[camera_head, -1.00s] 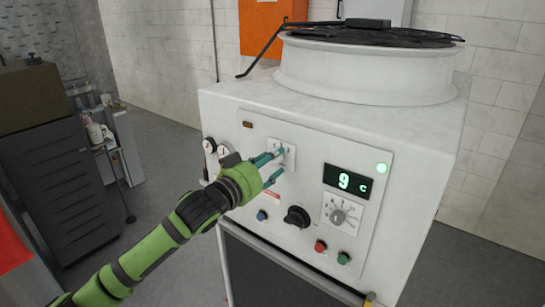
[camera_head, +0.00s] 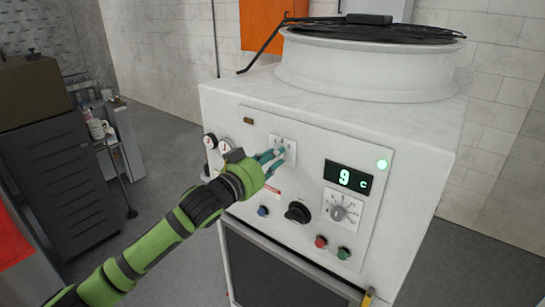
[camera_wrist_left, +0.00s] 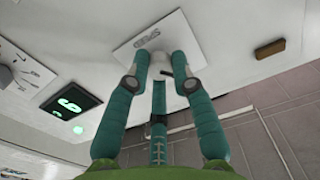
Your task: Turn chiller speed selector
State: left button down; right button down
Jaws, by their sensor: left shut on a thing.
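The chiller (camera_head: 330,130) is a large white cabinet with a control panel on its front. A small white plate (camera_head: 287,143) at the panel's upper left carries the speed selector; in the left wrist view the plate (camera_wrist_left: 138,42) reads "SPEED". My left gripper (camera_head: 275,156) reaches this plate from the lower left. Its teal fingers (camera_wrist_left: 158,75) are shut on the speed selector (camera_wrist_left: 161,60), a grey knob mostly hidden between them. My right gripper is in neither view.
A green "9 C" display (camera_head: 347,177), a grey dial (camera_head: 339,213) and a black knob (camera_head: 298,212) share the panel. Red (camera_head: 320,241) and green (camera_head: 343,253) buttons sit below. Gauges (camera_head: 216,143) are left of the panel. A dark cabinet (camera_head: 65,190) stands at far left.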

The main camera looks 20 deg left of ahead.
pick_arm(q)
jog(key=shift+m+p, duration=1.4)
jog(key=shift+m, duration=2.4)
jog(key=c, duration=1.1)
grip_release()
jog(key=shift+o, duration=0.2)
jog(key=shift+s, duration=0.1)
jog(key=v, duration=1.1)
jog(key=shift+s+a, duration=0.15)
jog(key=shift+s, duration=0.25)
